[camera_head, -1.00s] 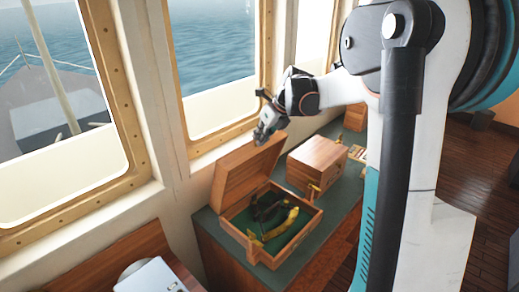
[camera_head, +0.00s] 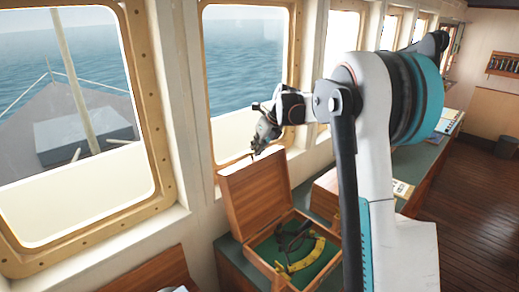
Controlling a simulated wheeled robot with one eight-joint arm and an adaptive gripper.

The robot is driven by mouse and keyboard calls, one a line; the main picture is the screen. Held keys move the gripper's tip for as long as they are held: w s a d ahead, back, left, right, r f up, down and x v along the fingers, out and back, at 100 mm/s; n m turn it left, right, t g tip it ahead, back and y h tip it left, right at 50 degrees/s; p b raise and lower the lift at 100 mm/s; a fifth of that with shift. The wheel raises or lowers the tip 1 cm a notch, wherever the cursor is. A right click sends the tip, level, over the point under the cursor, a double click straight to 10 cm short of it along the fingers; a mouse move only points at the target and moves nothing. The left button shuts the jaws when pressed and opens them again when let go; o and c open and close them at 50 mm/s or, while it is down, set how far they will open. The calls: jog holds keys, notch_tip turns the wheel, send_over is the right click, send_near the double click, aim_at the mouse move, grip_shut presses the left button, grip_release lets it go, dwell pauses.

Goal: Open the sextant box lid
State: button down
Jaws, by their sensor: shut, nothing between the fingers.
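The sextant box (camera_head: 262,257) stands on the green-topped counter below the windows. Its wooden lid (camera_head: 256,191) stands up, tilted back toward the window wall. Inside, on green lining, lies a sextant (camera_head: 298,252) with a brass-yellow arc and dark frame. My gripper (camera_head: 256,148) is above the lid's top edge, near its middle. It is shut and empty; whether its tips touch the lid edge I cannot tell.
A second wooden box (camera_head: 325,195) stands to the right on the counter (camera_head: 237,258), partly hidden by my arm. Window frames and the wall are close behind the lid. Open wooden floor (camera_head: 470,190) lies at the right.

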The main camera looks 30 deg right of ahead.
dwell(0.3)
jog(key=v, duration=1.2)
